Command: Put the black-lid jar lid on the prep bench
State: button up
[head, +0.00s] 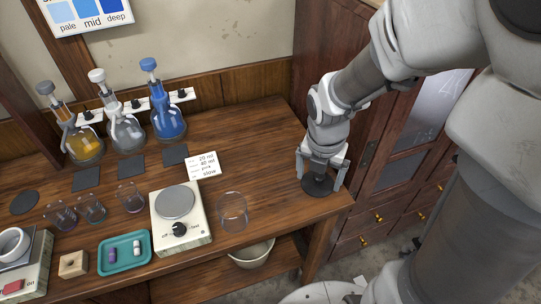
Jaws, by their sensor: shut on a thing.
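The black jar lid (317,187) is a dark round disc at the right end of the wooden prep bench (275,150). My gripper (325,174) points down over the lid, with its fingers shut on it. The lid lies at or just above the bench top; I cannot tell whether it touches. The fingers hide part of the lid. I see no jar that clearly belongs to this lid.
A clear glass beaker (233,212), a hotplate stirrer (181,222) and a white card (202,165) stand left of my gripper. A teal tray (124,253) is farther left. Flasks (168,118) line the back. A wooden cabinet (385,170) is close on the right.

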jog(key=shift+f, duration=0.15)
jog(key=shift+a+f, duration=0.15)
jog(key=shift+f, duration=0.1)
jog(key=b, duration=0.4)
send_over(270, 207)
jog(key=f, duration=0.6)
jog(key=shift+s+a+f, duration=0.2)
jog(key=shift+s+f, duration=0.05)
jog(key=shift+f, duration=0.05)
jog(key=shift+f+b, duration=0.7)
jog(key=shift+f, duration=1.2)
jog(key=shift+f, duration=0.15)
jog(key=o, duration=1)
